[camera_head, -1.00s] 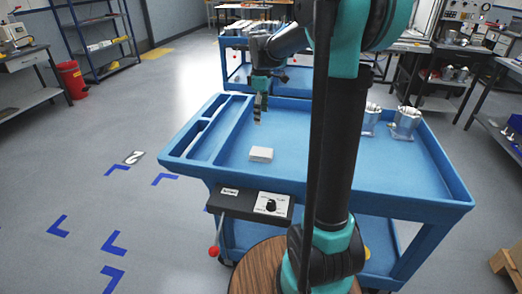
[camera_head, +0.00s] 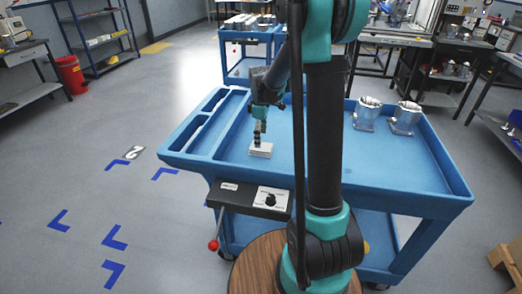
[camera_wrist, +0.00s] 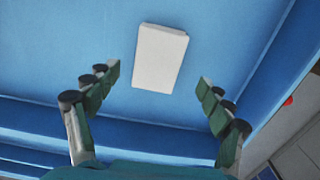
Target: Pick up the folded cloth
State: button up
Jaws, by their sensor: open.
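The folded cloth (camera_head: 262,151) is a small white rectangular pad lying flat on the blue cart's top tray, near its front-left part. In the wrist view the cloth (camera_wrist: 161,58) lies beyond the fingertips, centred between them. My gripper (camera_head: 259,138) points down just above the cloth in the head view and overlaps its far edge. In the wrist view my gripper (camera_wrist: 158,75) is open, with one finger on each side and nothing between the pads. I cannot tell the exact height left between fingertips and cloth.
The blue cart (camera_head: 420,197) has a raised rim and narrow side compartments (camera_head: 195,125) at its left. Two metal housings (camera_head: 367,114) (camera_head: 405,117) stand at the tray's back right. A control box (camera_head: 250,199) hangs at the front. The tray's middle is bare.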

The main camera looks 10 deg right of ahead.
jog(key=f, duration=0.4)
jog(key=shift+w+d+f, duration=0.1)
jog(key=shift+w, duration=0.1)
jog(key=shift+c, duration=0.3)
jog(key=c, duration=1.2)
jog(key=shift+c, duration=0.2)
notch_tip(320, 180, up, 20)
